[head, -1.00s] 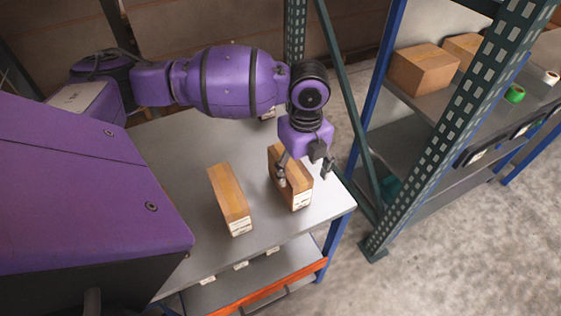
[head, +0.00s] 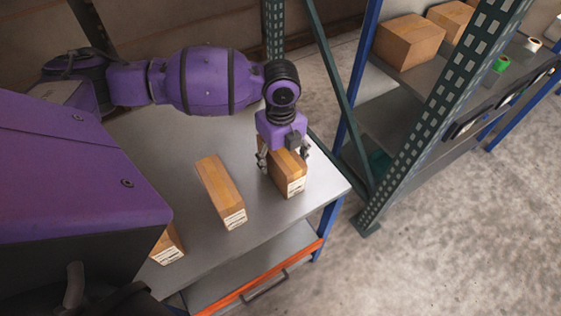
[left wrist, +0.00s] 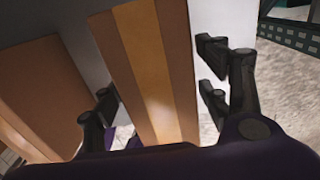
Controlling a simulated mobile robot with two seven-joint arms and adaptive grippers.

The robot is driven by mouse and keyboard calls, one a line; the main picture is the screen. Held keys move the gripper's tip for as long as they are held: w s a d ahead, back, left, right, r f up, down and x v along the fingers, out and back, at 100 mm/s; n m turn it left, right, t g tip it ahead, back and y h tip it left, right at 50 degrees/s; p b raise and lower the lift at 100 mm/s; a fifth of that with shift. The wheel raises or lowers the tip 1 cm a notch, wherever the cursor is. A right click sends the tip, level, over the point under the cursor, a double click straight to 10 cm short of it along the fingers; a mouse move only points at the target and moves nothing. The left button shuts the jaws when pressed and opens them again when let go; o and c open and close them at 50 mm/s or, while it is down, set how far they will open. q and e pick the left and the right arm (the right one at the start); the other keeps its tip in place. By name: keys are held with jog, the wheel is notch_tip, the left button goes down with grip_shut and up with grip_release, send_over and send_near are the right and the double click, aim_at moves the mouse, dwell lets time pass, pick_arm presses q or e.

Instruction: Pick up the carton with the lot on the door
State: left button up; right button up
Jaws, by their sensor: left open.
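Three brown cartons with white labels on their front ends stand on the grey table (head: 290,208). My left gripper (head: 283,160) is over the right-hand carton (head: 290,178), with one finger on each side of it. In the left wrist view this carton (left wrist: 150,75) lies between the open fingers, with a gap on the right side. The middle carton (head: 220,190) stands apart to its left. The third carton (head: 168,246) is partly hidden by my body. The labels are too small to read. No door with a lot shows. My right gripper is not in view.
A green perforated rack post (head: 440,110) and a blue post (head: 358,75) stand right of the table. An orange-edged lower shelf (head: 262,278) is under the table. Bare floor lies at right.

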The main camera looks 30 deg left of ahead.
pick_arm(q)
jog(key=shift+f, duration=0.85)
jog(key=shift+w, duration=0.1)
jog(key=c, duration=1.7)
jog(key=shift+r, duration=0.1)
